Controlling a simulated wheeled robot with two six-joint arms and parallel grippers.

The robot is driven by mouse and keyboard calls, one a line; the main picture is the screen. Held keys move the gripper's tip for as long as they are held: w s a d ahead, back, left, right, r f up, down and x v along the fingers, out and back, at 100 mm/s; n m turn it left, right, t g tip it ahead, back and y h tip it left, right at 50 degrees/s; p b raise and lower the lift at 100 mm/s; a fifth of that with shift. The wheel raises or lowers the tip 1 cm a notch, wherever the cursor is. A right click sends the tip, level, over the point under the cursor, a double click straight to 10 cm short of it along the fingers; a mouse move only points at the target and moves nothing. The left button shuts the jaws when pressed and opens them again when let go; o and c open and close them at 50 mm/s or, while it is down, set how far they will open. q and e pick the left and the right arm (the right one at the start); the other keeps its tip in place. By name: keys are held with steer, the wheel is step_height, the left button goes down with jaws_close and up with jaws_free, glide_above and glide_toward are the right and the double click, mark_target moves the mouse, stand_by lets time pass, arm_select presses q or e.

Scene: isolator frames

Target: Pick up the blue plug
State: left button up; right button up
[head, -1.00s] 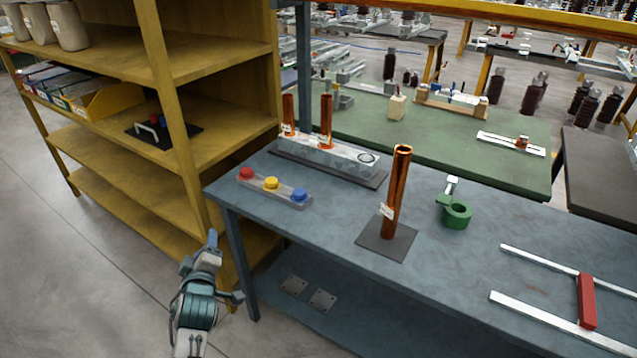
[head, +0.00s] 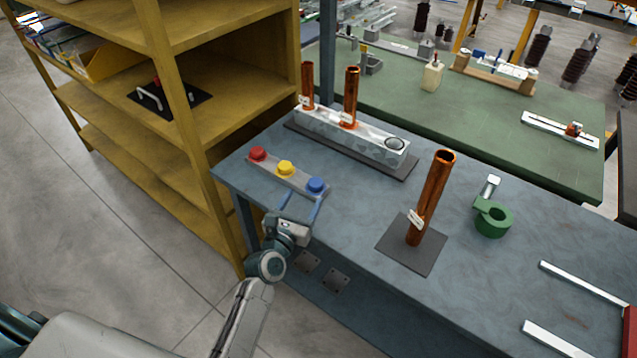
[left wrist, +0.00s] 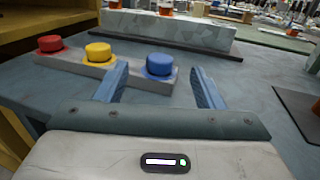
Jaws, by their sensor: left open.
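The blue plug (head: 316,186) sits at the right end of a grey strip (head: 271,172) on the blue-grey bench. A red plug (head: 258,154) and a yellow plug (head: 285,168) sit on the same strip to its left. My left gripper (head: 302,208) is open and empty at the bench's front edge, just in front of the blue plug. In the left wrist view the blue plug (left wrist: 159,65) shows between the two blue fingers (left wrist: 160,85), beyond their tips or near them; contact is not visible. My right gripper is not in view.
A block with two copper tubes (head: 352,140) stands behind the strip. A yellow shelf (head: 222,120) is close on the left.

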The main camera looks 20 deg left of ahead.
mark_target(313, 187)
arm_select(q)
steer(key=w, duration=0.2)
steer(key=shift+w+d+f, duration=0.1)
steer(key=shift+w+f, duration=0.25)
steer(key=shift+w+d+f+b, duration=0.1)
steer(key=shift+w+f+b, duration=0.05)
steer(key=shift+w, duration=0.6)
steer(key=shift+w+d+f+b, duration=0.1)
steer(key=shift+w+b, duration=0.1)
steer(key=shift+w, duration=0.55)
steer(key=shift+w+d+f+b, duration=0.1)
steer(key=shift+w+f+b, duration=0.05)
steer(key=shift+w, duration=0.6)
steer(key=shift+s+r, duration=0.1)
steer(key=shift+c, duration=1)
steer(key=c, duration=0.9)
steer(key=shift+o, duration=0.2)
